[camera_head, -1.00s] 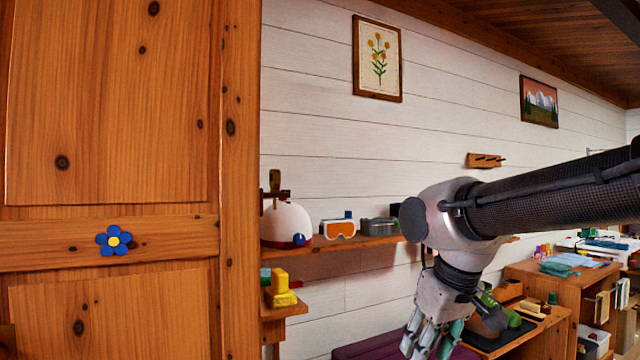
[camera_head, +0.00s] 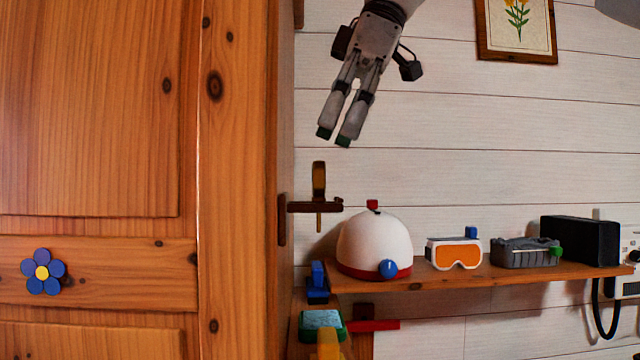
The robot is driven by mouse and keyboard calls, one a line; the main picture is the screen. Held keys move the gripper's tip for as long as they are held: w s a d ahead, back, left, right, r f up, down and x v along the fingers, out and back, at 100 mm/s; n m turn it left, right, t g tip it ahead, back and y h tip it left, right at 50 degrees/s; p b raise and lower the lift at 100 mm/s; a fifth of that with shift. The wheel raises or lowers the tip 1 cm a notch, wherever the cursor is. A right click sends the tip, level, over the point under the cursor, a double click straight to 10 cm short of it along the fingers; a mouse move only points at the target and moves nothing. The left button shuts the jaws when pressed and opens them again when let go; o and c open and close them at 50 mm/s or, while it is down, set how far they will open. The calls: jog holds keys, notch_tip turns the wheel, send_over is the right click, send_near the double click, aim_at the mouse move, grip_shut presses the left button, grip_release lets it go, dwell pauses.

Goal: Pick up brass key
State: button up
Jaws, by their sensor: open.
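A brass-coloured upright piece, seemingly the brass key (camera_head: 319,182), hangs at a dark wooden peg (camera_head: 300,207) beside the wooden cabinet's edge. Its lower end shows below the peg. My gripper (camera_head: 334,137) is above it and slightly to the right, fingers pointing down and a little left. The fingers are apart with nothing between them. A gap shows between the fingertips and the top of the key; the distance in depth is hard to tell.
A wall shelf (camera_head: 480,278) below holds a white helmet (camera_head: 374,243), orange goggles (camera_head: 456,254), a grey case (camera_head: 525,252) and a black box (camera_head: 580,240). The large wooden cabinet (camera_head: 100,120) fills the left side. White wall around my gripper is clear.

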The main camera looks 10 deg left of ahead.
aim_at(319, 197)
jog(key=shift+x, duration=3.75)
jog(key=shift+s, duration=0.15)
jog(key=c, duration=1.1)
